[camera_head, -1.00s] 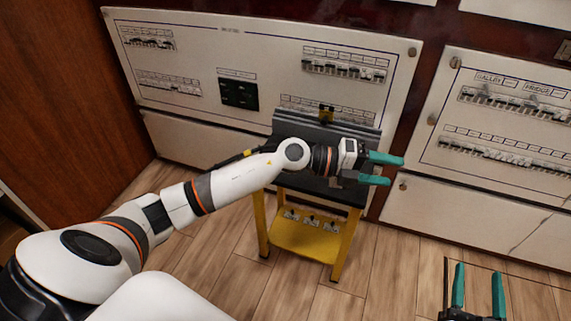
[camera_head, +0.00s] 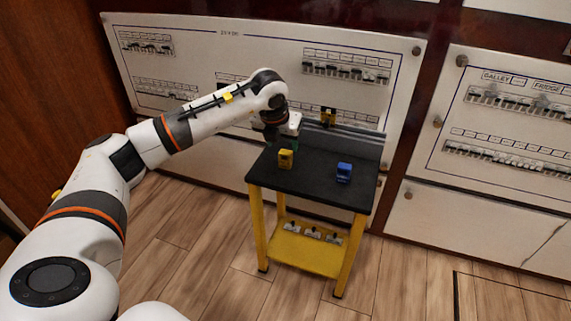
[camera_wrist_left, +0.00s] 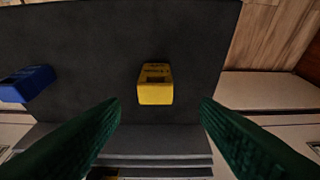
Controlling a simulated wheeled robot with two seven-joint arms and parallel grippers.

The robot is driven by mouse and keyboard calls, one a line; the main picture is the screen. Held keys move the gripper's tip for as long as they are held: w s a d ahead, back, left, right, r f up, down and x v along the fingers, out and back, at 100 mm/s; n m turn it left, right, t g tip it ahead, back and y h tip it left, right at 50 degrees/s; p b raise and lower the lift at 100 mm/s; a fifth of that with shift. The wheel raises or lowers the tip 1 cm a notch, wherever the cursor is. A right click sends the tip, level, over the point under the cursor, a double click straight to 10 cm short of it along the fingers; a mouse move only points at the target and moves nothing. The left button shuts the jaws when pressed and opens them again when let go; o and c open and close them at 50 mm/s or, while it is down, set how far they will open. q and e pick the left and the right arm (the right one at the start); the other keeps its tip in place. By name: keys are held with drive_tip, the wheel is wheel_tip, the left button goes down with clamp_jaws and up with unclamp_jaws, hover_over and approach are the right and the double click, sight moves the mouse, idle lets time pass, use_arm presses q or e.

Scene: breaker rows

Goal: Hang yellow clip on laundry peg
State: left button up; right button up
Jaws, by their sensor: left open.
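A yellow clip (camera_head: 285,158) stands on the black top of a small table, near its left side. The left wrist view shows this clip (camera_wrist_left: 155,84) ahead, centred between my fingertips, with a gap on each side. My left gripper (camera_head: 294,144) is just behind and above the clip in the head view, partly hidden by its own wrist. Its green fingers (camera_wrist_left: 160,108) are spread, with nothing held. Another yellow piece (camera_head: 328,116) is at the grey back rail. I cannot tell which peg is the laundry one. My right gripper is out of view.
A blue clip (camera_head: 343,172) stands on the table top (camera_head: 315,185), right of the yellow clip. The grey ribbed back rail (camera_head: 355,140) rises behind. Breaker panels (camera_head: 250,60) fill the wall. A yellow lower shelf (camera_head: 305,258) holds several small items. The table's front part is clear.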

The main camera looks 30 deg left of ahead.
sight(286, 152)
use_arm(q)
drive_tip(key=shift+x, duration=0.85)
drive_tip(key=shift+w+f+b, duration=0.15)
drive_tip(key=shift+f+b, duration=0.35)
drive_tip(key=shift+f, duration=0.1)
drive_tip(key=b+x, duration=0.2)
drive_tip(key=x, duration=0.1)
drive_tip(key=shift+d+f, duration=0.2)
drive_tip(key=shift+f, duration=0.15)
drive_tip(key=shift+w+f, duration=0.15)
drive_tip(key=shift+f, duration=0.05)
drive_tip(key=shift+r, duration=0.1)
drive_tip(key=c, duration=1)
